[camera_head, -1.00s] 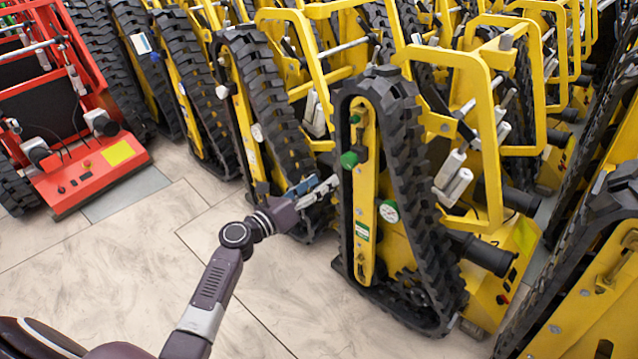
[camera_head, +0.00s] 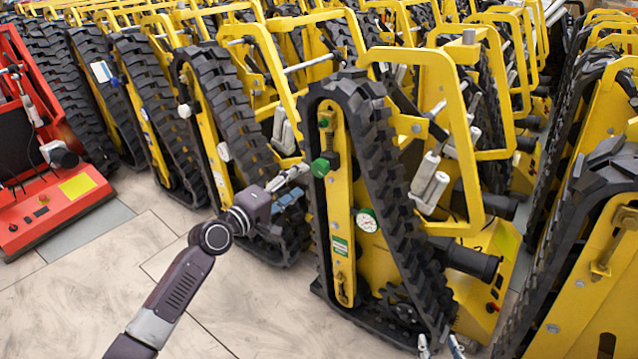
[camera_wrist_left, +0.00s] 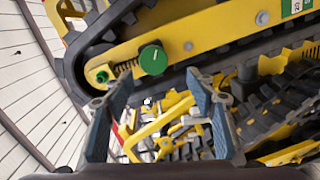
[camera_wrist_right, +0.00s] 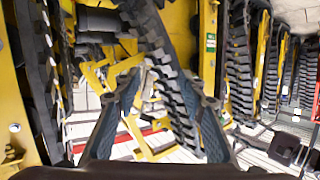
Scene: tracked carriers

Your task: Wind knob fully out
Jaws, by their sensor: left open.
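The green knob (camera_head: 320,167) sits on the yellow side plate of the nearest tracked carrier (camera_head: 341,215), inside its black track loop. In the left wrist view the knob (camera_wrist_left: 153,59) shows as a round green disc on a threaded shaft, beyond the fingertips. My left gripper (camera_head: 290,182) is just left of the knob, open and empty, and appears apart from it. In the left wrist view its two fingers (camera_wrist_left: 157,88) stand wide apart below the knob. My right gripper (camera_head: 441,347) shows only its fingertips at the bottom edge. In the right wrist view its fingers (camera_wrist_right: 165,85) are apart and empty.
A smaller green part (camera_head: 324,122) sits above the knob, and a round dial (camera_head: 367,220) lower right. Yellow carriers stand packed behind and at right, with a black track (camera_head: 600,180) close. A red carrier (camera_head: 50,205) stands at left.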

